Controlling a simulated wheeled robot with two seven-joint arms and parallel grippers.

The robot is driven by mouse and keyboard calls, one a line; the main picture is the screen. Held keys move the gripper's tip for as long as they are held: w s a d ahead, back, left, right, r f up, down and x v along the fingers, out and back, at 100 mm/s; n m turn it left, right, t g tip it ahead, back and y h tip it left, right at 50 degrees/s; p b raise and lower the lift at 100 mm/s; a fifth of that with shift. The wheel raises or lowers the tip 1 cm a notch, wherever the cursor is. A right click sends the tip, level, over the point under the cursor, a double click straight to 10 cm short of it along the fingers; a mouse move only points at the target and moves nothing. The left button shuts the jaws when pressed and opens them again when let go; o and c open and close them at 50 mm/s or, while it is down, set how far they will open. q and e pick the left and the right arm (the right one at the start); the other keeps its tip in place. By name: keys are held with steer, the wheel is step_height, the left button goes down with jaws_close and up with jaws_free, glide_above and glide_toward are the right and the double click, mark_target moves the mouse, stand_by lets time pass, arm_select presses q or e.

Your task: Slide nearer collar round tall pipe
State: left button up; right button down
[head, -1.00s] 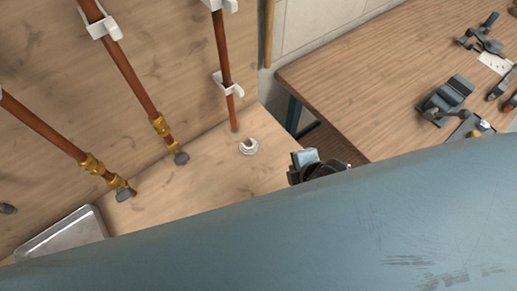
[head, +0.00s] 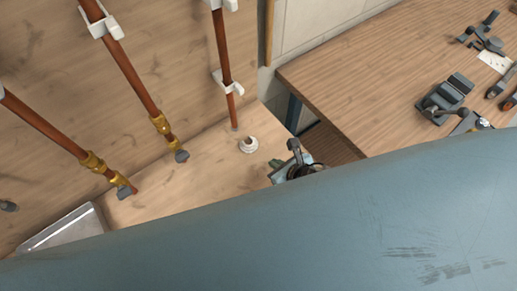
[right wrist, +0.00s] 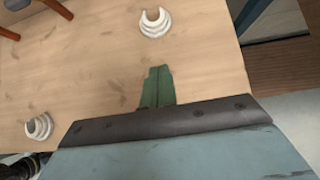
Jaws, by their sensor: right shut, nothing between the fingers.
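A white C-shaped collar (head: 249,145) lies on the wooden base board below the right-hand copper pipe (head: 222,50). In the right wrist view, one white collar (right wrist: 155,22) lies ahead of the fingers and a second collar (right wrist: 39,127) lies at the left; both are apart from the gripper. Only one collar shows in the head view; the large blue-grey shape hides much of the board. My right gripper (head: 285,165) is right of and below the visible collar. Its green fingers (right wrist: 157,87) are together and empty above the board. My left gripper is not in view.
Two more copper pipes (head: 130,72) (head: 45,128) with brass fittings run down the back panel at the left. A metal tray (head: 62,228) sits at lower left. A wooden workbench (head: 370,85) with tools stands at right.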

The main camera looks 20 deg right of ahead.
mark_target(254, 147)
steer(key=b+x, duration=0.1)
steer(key=x, duration=0.5)
steer(key=shift+w+a+f, duration=0.1)
steer(key=shift+w+f, duration=0.1)
steer(key=shift+w+a+r, duration=0.1)
steer(key=shift+w+a, duration=0.1)
steer(key=shift+w, duration=0.4)
steer(key=shift+w+a+r, duration=0.1)
steer(key=shift+w+a, duration=0.15)
steer(key=shift+w, duration=0.35)
steer(key=shift+w+a, duration=0.2)
steer(key=shift+w, duration=0.4)
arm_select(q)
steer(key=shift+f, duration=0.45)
